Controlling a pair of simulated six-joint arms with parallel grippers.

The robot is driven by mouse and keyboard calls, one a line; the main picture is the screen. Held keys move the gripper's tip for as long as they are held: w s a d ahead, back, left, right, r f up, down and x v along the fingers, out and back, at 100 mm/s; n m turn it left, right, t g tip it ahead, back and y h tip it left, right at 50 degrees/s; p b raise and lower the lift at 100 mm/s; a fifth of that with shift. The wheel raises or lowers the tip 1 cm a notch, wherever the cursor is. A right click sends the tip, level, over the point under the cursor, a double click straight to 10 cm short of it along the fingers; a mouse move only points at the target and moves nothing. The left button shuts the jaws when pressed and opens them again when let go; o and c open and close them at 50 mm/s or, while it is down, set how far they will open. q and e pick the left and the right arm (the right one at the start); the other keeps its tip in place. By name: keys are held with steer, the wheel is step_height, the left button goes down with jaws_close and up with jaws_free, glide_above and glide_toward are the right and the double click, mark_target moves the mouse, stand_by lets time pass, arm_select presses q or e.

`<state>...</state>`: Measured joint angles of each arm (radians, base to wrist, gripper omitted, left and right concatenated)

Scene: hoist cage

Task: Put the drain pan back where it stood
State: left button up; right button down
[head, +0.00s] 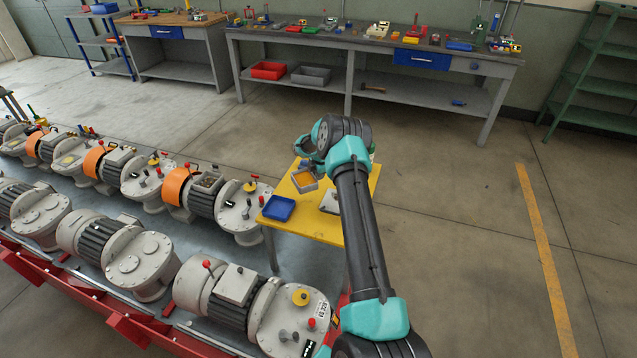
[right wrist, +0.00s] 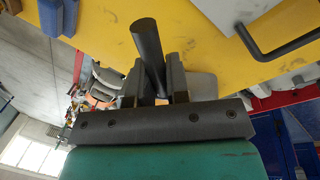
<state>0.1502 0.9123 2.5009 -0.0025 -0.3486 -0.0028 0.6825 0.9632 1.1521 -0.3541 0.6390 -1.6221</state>
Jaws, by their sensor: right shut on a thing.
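A small grey pan with an amber inside (head: 305,181), which looks like the drain pan, is at the yellow table, just below my right gripper (head: 310,158) in the head view. I cannot tell whether it rests on the table or hangs just above it. In the right wrist view, my right gripper (right wrist: 150,88) is shut on a dark round bar (right wrist: 147,50), which looks like a handle. Its join to the pan is hidden. My left gripper is in neither view.
The yellow table (head: 315,229) also carries a blue tray (head: 278,208) at its front left and a pale grey piece (head: 329,202) at the right, with a dark handle (right wrist: 285,45) in the wrist view. Motor units (head: 240,210) line the bench on the left. Floor is clear on the right.

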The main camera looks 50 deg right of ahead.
steer(key=shift+r, duration=0.5)
stand_by(0.3)
steer(key=w+a+m, duration=0.2)
steer(key=w+a, duration=0.1)
steer(key=a, duration=0.4)
steer(key=w+a+m, duration=0.1)
steer(key=w+a, duration=0.2)
steer(key=a, duration=0.5)
steer(key=a+r+m+g+h, duration=0.1)
steer(key=a+m, duration=0.9)
steer(key=a, duration=2.9)
steer(key=shift+w+a+r+g, duration=0.15)
steer(key=shift+a+r+g, duration=0.15)
steer(key=shift+r+g, duration=0.15)
